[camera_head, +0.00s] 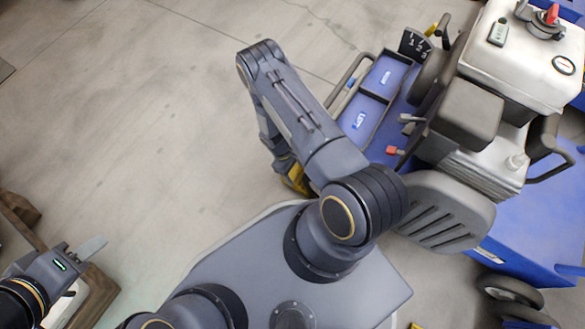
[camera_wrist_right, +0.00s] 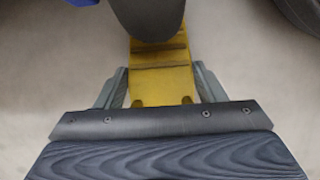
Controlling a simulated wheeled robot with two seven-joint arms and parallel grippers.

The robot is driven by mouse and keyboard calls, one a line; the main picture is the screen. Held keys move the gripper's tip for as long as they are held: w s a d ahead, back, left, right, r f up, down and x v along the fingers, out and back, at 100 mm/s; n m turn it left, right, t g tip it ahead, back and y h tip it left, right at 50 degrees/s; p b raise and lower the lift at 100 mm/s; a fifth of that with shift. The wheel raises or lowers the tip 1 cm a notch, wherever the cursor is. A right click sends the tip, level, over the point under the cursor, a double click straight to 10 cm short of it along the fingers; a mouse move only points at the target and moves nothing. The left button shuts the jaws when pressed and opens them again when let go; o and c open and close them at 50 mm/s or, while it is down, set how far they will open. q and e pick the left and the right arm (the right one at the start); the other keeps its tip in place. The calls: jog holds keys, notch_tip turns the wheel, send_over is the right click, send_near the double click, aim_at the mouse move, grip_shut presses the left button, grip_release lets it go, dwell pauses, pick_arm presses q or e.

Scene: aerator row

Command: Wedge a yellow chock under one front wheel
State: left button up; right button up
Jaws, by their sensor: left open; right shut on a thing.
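In the right wrist view, the yellow chock (camera_wrist_right: 160,85) lies between the two fingers of my right gripper (camera_wrist_right: 160,70), which is shut on it. The chock's far end meets a dark rounded wheel (camera_wrist_right: 148,15), which overlaps it in the picture. I cannot tell whether they press together. In the head view, the blue aerator (camera_head: 395,140) with its white and grey engine stands at the right. My right arm reaches down beside its left edge, and the arm hides most of that hand. My left gripper (camera_head: 90,246) is open and empty at the lower left.
Another dark wheel (camera_wrist_right: 300,12) shows at the wrist view's upper right. A brown wooden object (camera_head: 95,298) lies below my left gripper. A second blue machine (camera_head: 530,230) with wheels stands at the right.

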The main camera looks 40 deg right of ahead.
jog(key=o, duration=1.5)
jog(key=shift+p+v, duration=1.55)
jog(key=shift+v, duration=2.35)
notch_tip(320, 180, up, 7)
jog(key=p, duration=0.4)
